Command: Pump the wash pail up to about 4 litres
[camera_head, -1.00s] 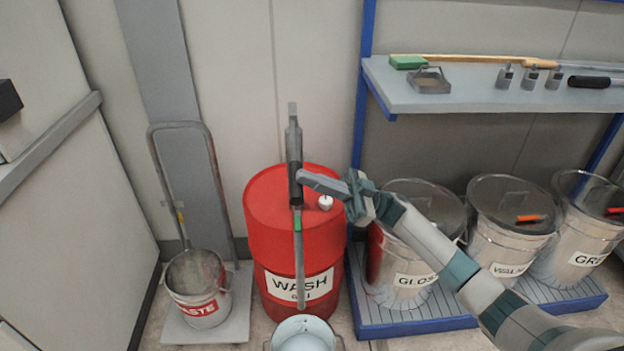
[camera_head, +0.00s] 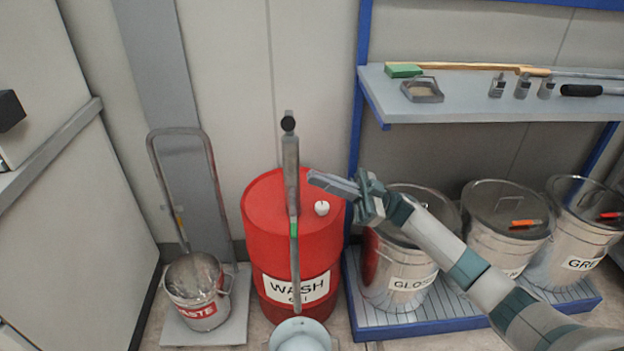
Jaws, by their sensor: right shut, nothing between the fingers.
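The red wash drum (camera_head: 262,218) stands in the middle with a white label. A grey hand pump (camera_head: 291,170) rises from its top, with a black knob at its upper end. A spout pipe (camera_head: 296,270) with a green band hangs down the drum's front toward the wash pail (camera_head: 301,338). The pail is cut off by the bottom edge, and its liquid level cannot be read. My right gripper (camera_head: 316,178) is shut and empty, just right of the pump and apart from it. My left gripper is not in view.
A waste pail (camera_head: 195,287) stands on a platform at left. Lidded pails, including the gloss pail (camera_head: 402,285), stand on a blue-edged pallet (camera_head: 420,325) at right. A shelf (camera_head: 450,115) above holds a brush, a tray and small weights.

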